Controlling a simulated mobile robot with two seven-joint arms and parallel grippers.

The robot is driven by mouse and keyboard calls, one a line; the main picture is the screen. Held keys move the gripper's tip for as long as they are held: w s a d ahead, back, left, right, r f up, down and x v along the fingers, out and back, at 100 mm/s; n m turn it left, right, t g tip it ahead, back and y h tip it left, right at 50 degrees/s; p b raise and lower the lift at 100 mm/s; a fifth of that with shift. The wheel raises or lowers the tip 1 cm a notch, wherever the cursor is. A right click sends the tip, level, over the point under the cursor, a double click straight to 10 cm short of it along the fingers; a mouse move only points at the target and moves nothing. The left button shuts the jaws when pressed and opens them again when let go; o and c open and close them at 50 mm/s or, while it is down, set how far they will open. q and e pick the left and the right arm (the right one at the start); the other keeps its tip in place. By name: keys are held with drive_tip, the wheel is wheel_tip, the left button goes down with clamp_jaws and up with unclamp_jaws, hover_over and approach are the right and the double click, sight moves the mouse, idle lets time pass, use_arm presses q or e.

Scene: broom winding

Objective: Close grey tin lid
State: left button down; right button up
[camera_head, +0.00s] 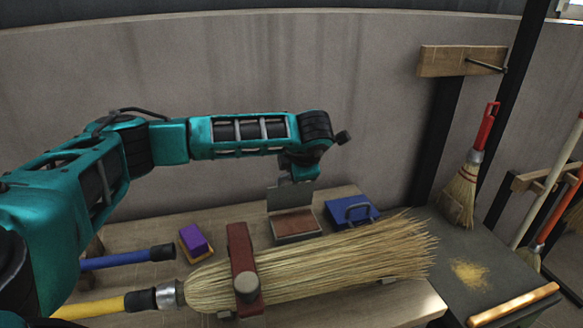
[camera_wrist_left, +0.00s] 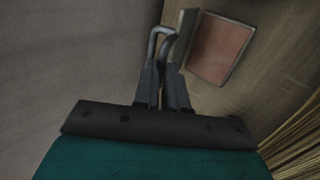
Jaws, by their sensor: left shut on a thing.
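The grey tin (camera_head: 297,239) stands on the bench with a reddish-brown filling showing; it also shows in the left wrist view (camera_wrist_left: 196,72). Its grey lid (camera_head: 290,198) stands open, roughly upright, at the tin's back edge; it shows nearly edge-on in the left wrist view (camera_wrist_left: 184,38). My left gripper (camera_wrist_left: 164,68) is shut on the grey loop handle (camera_wrist_left: 159,33) on the wall side of the lid. In the head view its fingers are mostly hidden behind the lid. My right gripper is not in view.
A blue tin (camera_head: 347,218) with a handle stands right of the grey tin. A large broom head (camera_head: 330,268), held by a red clamp (camera_head: 241,262), lies in front. A purple block (camera_head: 194,240) is at left. The wall (camera_head: 380,110) rises behind.

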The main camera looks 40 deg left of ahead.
use_arm(q)
drive_tip(key=shift+s+d+f, duration=0.45)
drive_tip(key=shift+s+d, duration=0.1)
drive_tip(key=shift+d, duration=0.15)
drive_tip(key=c, duration=1.2)
unclamp_jaws()
drive_tip(key=shift+r, duration=0.15)
drive_tip(key=b+v, duration=0.1)
drive_tip(key=v, duration=1.1)
drive_tip(key=shift+s+d+r, duration=0.15)
drive_tip(key=shift+r, duration=0.1)
